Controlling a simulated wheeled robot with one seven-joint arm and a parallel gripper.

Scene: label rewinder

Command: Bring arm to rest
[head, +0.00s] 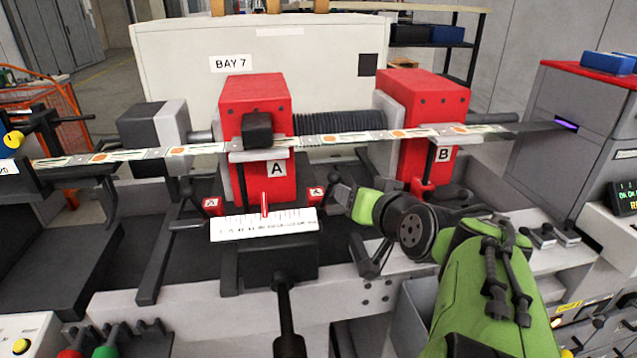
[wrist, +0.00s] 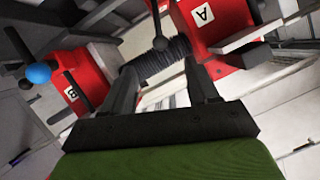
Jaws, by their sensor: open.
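My green arm reaches in from the lower right in the head view, in front of the label rewinder. In the wrist view my gripper (wrist: 160,85) shows two dark fingers standing apart with nothing between them. Beyond the fingers is the black ribbed bellows (wrist: 158,62) between the two red blocks. Red block A (head: 255,95) stands left of my arm and red block B (head: 425,105) stands behind it.
A white scale (head: 265,224) with a red pointer sits below block A. Black levers (head: 335,195) stand close to my wrist. A grey cabinet (head: 565,130) stands at the right.

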